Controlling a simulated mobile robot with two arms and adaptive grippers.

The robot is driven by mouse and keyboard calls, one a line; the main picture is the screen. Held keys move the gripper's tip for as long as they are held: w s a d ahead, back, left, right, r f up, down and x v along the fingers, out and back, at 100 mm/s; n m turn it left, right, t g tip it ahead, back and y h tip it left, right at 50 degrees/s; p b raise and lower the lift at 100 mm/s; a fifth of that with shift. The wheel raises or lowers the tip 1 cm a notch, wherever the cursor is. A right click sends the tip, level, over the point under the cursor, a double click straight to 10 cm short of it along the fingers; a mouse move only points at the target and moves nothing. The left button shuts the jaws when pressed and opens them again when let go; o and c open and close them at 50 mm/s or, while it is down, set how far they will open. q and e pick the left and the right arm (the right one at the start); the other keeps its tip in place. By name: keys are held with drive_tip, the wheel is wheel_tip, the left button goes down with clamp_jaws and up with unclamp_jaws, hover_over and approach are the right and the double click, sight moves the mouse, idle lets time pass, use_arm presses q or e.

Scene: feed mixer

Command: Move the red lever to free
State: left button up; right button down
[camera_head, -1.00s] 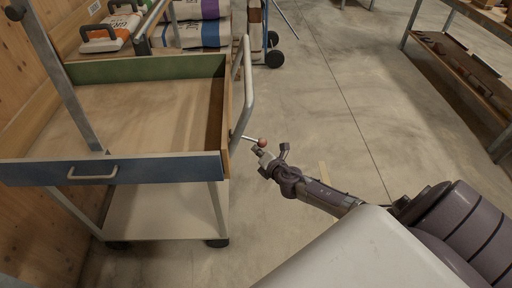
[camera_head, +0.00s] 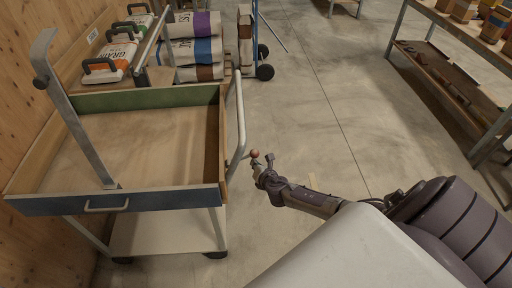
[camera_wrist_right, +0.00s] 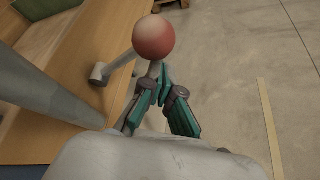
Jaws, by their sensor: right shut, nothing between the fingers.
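The red lever is a thin metal rod ending in a round red ball knob (camera_head: 254,153). It sticks out to the right from the side of the wooden cart, pointing slightly upward in the head view. In the right wrist view the red ball (camera_wrist_right: 153,37) is large, and its rod runs down left to a mount on the wooden side. My right gripper (camera_head: 264,164) is just below and right of the ball. In the wrist view its fingers (camera_wrist_right: 160,84) are close together with nothing between them, just under the ball; I cannot tell whether they touch it. My left gripper is not in view.
The cart's open wooden tray (camera_head: 150,130) has a blue front with a handle. A grey tube handle (camera_head: 240,112) rises at its right side, near the lever. Stacked sacks (camera_head: 194,48) stand behind. A shelf table (camera_head: 450,75) is at right. The floor between is clear.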

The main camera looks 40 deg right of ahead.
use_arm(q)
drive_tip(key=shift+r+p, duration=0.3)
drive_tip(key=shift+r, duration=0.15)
use_arm(e)
drive_tip(key=shift+w+a+r, duration=0.1)
drive_tip(key=shift+r, duration=0.4)
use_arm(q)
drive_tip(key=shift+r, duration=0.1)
use_arm(e)
drive_tip(key=shift+w+r, duration=0.15)
drive_tip(key=shift+r, duration=0.05)
drive_tip(key=shift+f, duration=0.1)
